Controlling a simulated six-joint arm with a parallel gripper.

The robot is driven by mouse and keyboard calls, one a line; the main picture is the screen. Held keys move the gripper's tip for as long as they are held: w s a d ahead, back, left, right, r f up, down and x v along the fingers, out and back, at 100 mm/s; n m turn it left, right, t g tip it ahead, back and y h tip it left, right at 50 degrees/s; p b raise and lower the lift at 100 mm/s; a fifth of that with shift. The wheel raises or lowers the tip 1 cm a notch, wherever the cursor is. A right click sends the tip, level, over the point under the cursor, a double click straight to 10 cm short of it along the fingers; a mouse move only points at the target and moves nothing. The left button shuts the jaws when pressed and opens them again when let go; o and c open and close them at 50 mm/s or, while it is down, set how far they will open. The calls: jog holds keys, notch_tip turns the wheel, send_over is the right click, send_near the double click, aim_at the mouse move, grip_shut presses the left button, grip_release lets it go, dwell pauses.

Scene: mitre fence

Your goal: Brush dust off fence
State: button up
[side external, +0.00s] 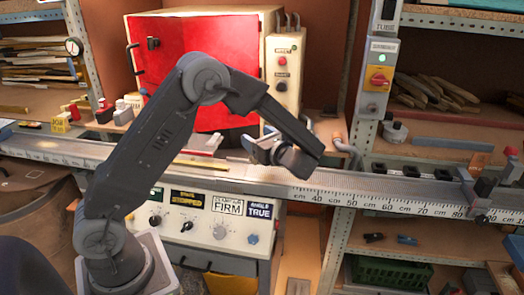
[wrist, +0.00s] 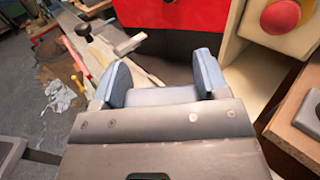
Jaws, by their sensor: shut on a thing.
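The long metal fence (side external: 345,194) with a centimetre scale runs across the side view, in front of the red-fronted machine. A stretch of the rail also shows at upper left in the wrist view (wrist: 72,22). My gripper (side external: 258,147) is low over the fence, near the middle of the side view. In the wrist view its two blue fingers (wrist: 165,76) stand apart, with a pale blue-grey thing (wrist: 160,96) between them. My gripper is shut on this thing; I cannot tell whether it is a brush. Dust on the fence is too small to make out.
The red machine door (side external: 197,75) stands close behind my gripper. A clamp-like stop (side external: 478,190) sits on the fence at far right. A control panel (side external: 215,215) is below the rail. The scaled rail right of my gripper looks clear up to the stop.

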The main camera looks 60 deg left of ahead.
jog(key=shift+s+d, duration=0.1)
jog(key=shift+s, duration=0.15)
jog(key=shift+f, duration=0.1)
jog(key=shift+f, duration=2.15)
jog(key=shift+f, duration=0.15)
jog(key=shift+f, duration=0.7)
jog(key=shift+w, duration=0.1)
jog(key=shift+w+d+r, duration=0.15)
jog(key=shift+w+d, duration=1.2)
jog(key=shift+d, duration=0.05)
jog(key=shift+s+a+f, duration=0.2)
jog(key=shift+s+a, duration=1.15)
jog(key=shift+s, duration=0.1)
